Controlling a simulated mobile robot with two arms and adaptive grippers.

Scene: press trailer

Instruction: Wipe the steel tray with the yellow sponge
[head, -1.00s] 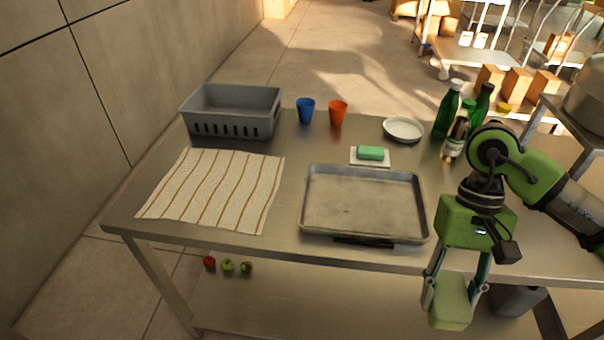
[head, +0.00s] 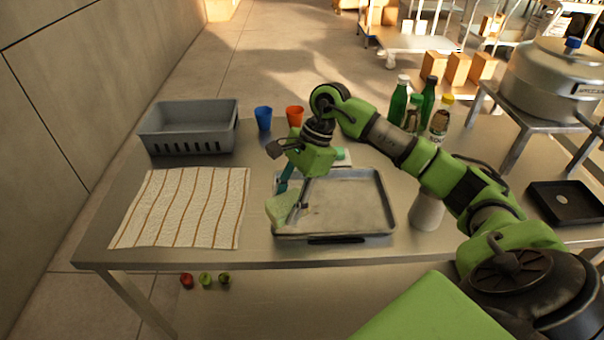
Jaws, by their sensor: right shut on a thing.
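The steel tray (head: 350,216) lies on the table in front of me. My right gripper (head: 291,198) is shut on a pale yellow-green sponge (head: 281,209). The sponge is tilted and sits at the tray's left side, overlapping its rim in the picture. I cannot tell whether it touches the tray. A second, green sponge (head: 340,154) shows partly behind my right gripper at the tray's far side. My left gripper is not in view.
A striped cloth (head: 185,208) and a grey bin (head: 190,130) are at the left. Blue (head: 263,118) and orange (head: 294,116) cups, green bottles (head: 398,103) stand at the back. A white bottle (head: 427,210) stands right of the tray, partly under my arm.

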